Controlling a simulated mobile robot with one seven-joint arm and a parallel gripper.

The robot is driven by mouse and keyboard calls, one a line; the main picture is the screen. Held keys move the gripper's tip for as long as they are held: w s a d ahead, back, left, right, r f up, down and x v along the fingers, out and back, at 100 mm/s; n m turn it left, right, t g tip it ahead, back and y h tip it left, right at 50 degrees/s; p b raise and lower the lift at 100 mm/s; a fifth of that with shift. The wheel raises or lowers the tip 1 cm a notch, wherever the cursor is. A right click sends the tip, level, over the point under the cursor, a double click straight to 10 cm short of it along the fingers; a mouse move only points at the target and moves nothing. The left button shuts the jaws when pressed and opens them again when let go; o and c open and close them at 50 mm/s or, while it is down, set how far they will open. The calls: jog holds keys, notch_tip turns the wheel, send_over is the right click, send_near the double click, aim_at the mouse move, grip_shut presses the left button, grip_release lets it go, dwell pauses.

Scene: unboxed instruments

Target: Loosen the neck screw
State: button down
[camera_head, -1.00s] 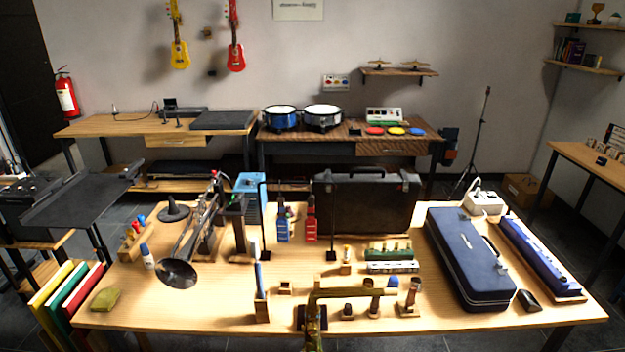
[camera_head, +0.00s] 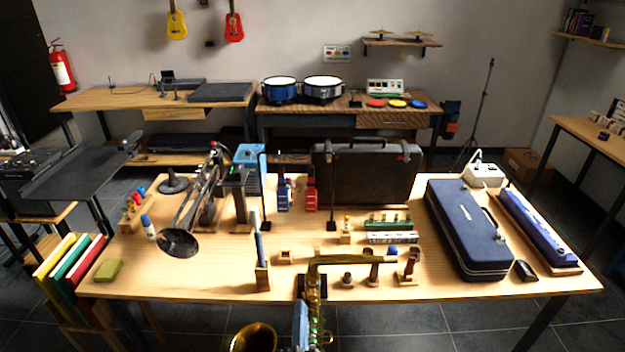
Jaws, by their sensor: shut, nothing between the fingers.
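A brass saxophone stands upright at the bottom centre of the head view. The body (camera_head: 314,312) drops below the neck, and the bell (camera_head: 253,340) opens at the lower left, cut by the frame's bottom edge. The neck screw, near where neck meets body, is too small to make out. A pale blue-grey piece (camera_head: 300,325) stands beside the body; I cannot tell what it is. I cannot find my gripper in the view.
Tiled floor (camera_head: 410,325) shows clear at the right of the saxophone.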

jog(key=shift+w, duration=0.75)
jog(key=shift+d+r+b, duration=0.2)
jog(key=shift+d+b, duration=0.25)
jog(key=shift+b, duration=0.05)
jog(key=shift+d+r+b, duration=0.2)
jog(key=shift+d+b, duration=0.25)
jog(key=shift+b, duration=0.05)
dwell(1.1)
jog(key=shift+a, duration=0.1)
jog(key=shift+a+f+p, duration=0.1)
jog(key=shift+a+p, duration=0.1)
jog(key=shift+p, duration=0.25)
jog(key=shift+s+f, duration=0.1)
jog(key=shift+f, duration=0.05)
jog(key=shift+s+a+f, duration=0.1)
jog(key=shift+s+a, duration=0.05)
jog(key=shift+s, duration=1.35)
jog(key=shift+s+a+f, duration=0.1)
jog(key=shift+s+a, duration=0.05)
jog(key=shift+s, duration=1.3)
